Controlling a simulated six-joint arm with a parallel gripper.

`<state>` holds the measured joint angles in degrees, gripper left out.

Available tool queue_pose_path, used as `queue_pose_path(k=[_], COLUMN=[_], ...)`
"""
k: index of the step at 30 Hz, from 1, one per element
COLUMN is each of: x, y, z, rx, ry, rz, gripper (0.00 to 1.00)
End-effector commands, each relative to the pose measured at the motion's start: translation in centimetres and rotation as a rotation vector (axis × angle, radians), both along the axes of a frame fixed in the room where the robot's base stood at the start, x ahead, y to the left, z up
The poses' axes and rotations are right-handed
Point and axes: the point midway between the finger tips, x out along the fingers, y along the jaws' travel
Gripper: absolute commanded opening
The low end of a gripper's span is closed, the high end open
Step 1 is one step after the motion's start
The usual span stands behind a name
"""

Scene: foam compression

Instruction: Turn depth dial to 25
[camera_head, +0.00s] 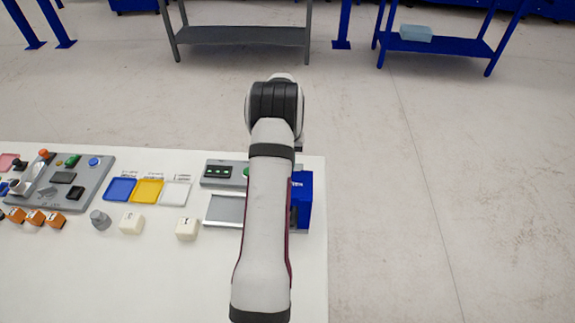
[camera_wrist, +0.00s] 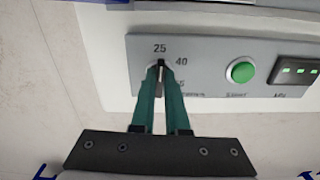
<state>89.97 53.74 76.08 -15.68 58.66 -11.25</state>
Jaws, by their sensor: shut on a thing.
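The depth dial (camera_wrist: 161,70) is in the wrist view, on a grey control panel (camera_wrist: 210,46). Only a small part of it shows between my fingertips. My gripper (camera_wrist: 160,72) has its two teal fingers shut on the dial. The mark 25 stands just above the dial and 40 to its upper right; a third mark at the lower right is partly hidden by a finger. A dark pointer end seems to face up toward 25. In the head view my arm hides the dial and gripper.
A green button (camera_wrist: 242,71) and a dark display with green lights (camera_wrist: 296,72) are right of the dial. In the head view, blue, yellow and white trays (camera_head: 148,191) and pale blocks (camera_head: 131,222) lie left of my arm on the white table (camera_head: 150,285).

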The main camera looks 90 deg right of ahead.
Motion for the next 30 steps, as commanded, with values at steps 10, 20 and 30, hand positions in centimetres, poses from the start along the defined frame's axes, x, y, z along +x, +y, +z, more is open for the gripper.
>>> queue_pose_path(k=[10,20,30], x=[-0.06,-0.06,-0.05], y=[-0.02,-0.03,-0.02], z=[0.08,0.08,0.05], rx=[-0.001,-0.001,-0.001], ry=[0.000,0.001,0.000], rz=[0.085,0.094,0.093], gripper=[0.00,0.00,0.42])
